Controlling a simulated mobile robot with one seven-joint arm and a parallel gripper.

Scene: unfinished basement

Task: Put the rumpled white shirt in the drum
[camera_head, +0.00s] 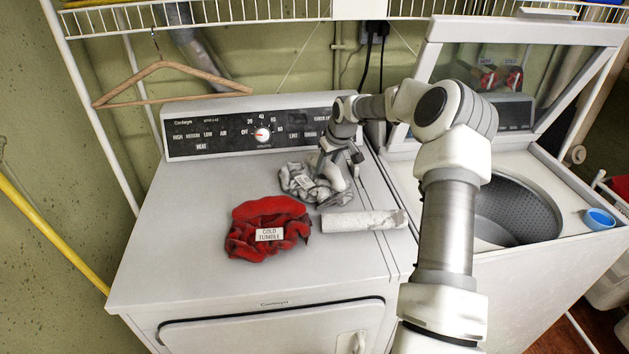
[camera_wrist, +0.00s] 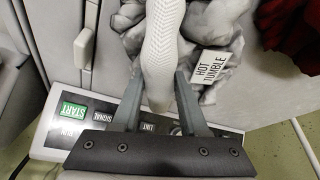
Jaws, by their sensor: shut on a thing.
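The rumpled white shirt (camera_head: 318,194) is a crumpled grey-white bundle on the dryer top, in front of the control panel. In the wrist view it (camera_wrist: 215,28) bears a "HOT TUMBLE" tag. My gripper (camera_head: 336,168) points down at it. In the wrist view my gripper (camera_wrist: 160,88) has its fingers on either side of a smooth, pale, textured ridge, which looks like part of the shirt. The shirt appears to rest on the dryer still. The drum (camera_head: 515,208) is the dark perforated opening in the washer at right, with its lid up. My arm hides its left side.
A red cloth (camera_head: 265,222) tagged "COLD TUMBLE" and a white roll (camera_head: 362,221) lie close by on the dryer top (camera_head: 180,235). A blue cap (camera_head: 599,219) sits on the washer's right rim. The raised lid (camera_head: 560,85) and a wire shelf (camera_head: 230,14) stand behind.

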